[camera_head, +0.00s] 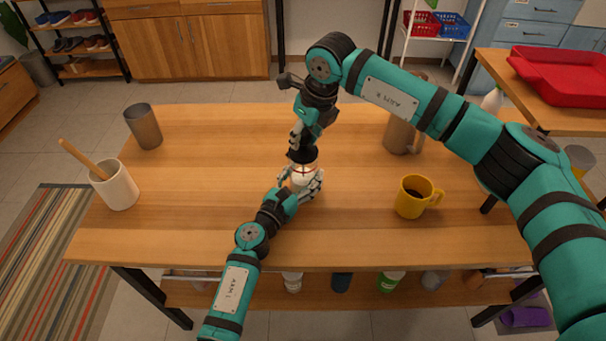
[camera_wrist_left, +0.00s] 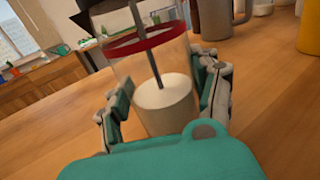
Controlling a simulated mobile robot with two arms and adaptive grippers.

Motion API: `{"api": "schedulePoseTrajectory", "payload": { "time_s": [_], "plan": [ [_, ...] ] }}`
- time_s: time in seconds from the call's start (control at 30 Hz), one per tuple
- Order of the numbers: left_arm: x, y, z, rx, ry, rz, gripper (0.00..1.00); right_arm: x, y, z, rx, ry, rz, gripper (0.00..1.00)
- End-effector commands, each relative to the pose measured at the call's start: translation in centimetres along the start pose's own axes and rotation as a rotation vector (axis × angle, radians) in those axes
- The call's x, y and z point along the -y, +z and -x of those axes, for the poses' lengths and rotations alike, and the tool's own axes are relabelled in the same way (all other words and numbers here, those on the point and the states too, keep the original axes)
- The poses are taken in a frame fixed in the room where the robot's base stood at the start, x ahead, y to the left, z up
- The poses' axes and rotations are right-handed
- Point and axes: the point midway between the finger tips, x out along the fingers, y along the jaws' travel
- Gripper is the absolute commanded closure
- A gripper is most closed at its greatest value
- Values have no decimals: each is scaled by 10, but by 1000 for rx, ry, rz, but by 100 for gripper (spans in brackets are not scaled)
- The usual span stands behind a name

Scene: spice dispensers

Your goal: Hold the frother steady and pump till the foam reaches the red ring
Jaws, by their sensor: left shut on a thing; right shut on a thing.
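The frother (camera_head: 303,168) stands on the wooden table, a clear cylinder with a black lid. The red ring (camera_wrist_left: 147,44) circles its upper wall in the left wrist view. White foam (camera_wrist_left: 166,105) fills the lower part, its top clearly below the ring. A thin rod runs down from the lid into the foam. My left gripper (camera_head: 301,184) is shut around the frother's body; its fingers also show on both sides of the glass in the left wrist view (camera_wrist_left: 168,90). My right gripper (camera_head: 299,138) is above the lid, shut on the plunger's top, which its fingers mostly hide.
A yellow mug (camera_head: 411,205) with dark liquid stands to the right, a grey pitcher (camera_head: 400,136) behind it. A metal cup (camera_head: 144,127) and a white crock (camera_head: 117,189) with a wooden handle stand at left. The table between them and the frother is clear.

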Motion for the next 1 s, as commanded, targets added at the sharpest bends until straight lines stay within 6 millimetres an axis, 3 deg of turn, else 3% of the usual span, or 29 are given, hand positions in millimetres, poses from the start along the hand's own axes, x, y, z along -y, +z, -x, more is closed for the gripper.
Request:
{"api": "schedulePoseTrajectory", "payload": {
  "time_s": [0.27,1.0],
  "plan": [
    [0,0,0,0,0,0,82,1,1,2,1,-2,-1,99],
    [0,-1,0,-1,1,0,82,1,16,51,4,-3,-1,99]
  ]
}}
